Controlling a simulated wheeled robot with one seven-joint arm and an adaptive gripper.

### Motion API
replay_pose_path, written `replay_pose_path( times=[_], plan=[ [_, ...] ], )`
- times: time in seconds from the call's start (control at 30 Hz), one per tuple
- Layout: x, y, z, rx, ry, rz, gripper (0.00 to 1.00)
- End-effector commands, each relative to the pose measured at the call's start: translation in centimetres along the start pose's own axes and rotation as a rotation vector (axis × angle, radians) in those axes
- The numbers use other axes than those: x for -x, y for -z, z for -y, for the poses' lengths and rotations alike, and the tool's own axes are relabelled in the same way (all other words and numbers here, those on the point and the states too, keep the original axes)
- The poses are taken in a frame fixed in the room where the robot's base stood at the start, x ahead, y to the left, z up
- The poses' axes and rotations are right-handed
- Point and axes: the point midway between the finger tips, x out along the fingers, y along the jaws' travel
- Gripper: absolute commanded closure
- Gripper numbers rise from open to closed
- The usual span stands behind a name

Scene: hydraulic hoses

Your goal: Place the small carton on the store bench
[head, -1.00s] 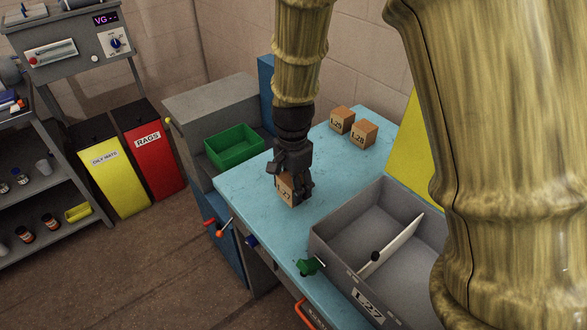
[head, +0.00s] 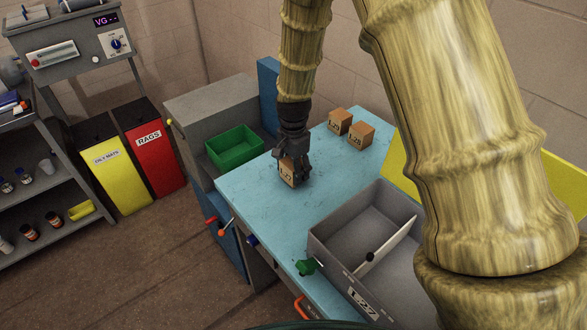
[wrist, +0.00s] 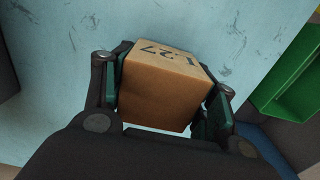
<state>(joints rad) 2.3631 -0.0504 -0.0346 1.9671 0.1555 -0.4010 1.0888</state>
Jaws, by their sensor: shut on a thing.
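The small carton (head: 287,173) is a brown cardboard box marked L27. My gripper (head: 294,172) is shut on it, with a finger on either side. The wrist view shows the carton (wrist: 165,88) between the two fingers (wrist: 165,100), its label facing away from the palm and upside down in the picture. The store bench (head: 245,195) has a light blue top, and the carton is over its left part. I cannot tell whether the carton touches the bench top or is just above it.
Two similar cartons, L29 (head: 340,121) and L28 (head: 361,134), stand at the back of the bench. A grey divided bin (head: 335,262) labelled L27 stands at the front right. A green tray (head: 234,146) lies to the left. Bench top around the carton is clear.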

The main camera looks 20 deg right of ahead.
Motion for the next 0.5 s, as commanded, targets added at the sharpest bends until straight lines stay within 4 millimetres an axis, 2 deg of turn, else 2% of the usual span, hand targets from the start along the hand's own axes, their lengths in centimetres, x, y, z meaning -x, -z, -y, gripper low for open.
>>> replay_pose_path(
  times=[0.13, 0.5],
  plan=[
    [-0.9, 0.0, 0.0, -0.001, 0.000, 0.001, 0.72],
    [-1.4, 0.0, 0.1, -0.001, 0.001, 0.000, 0.72]
  ],
)
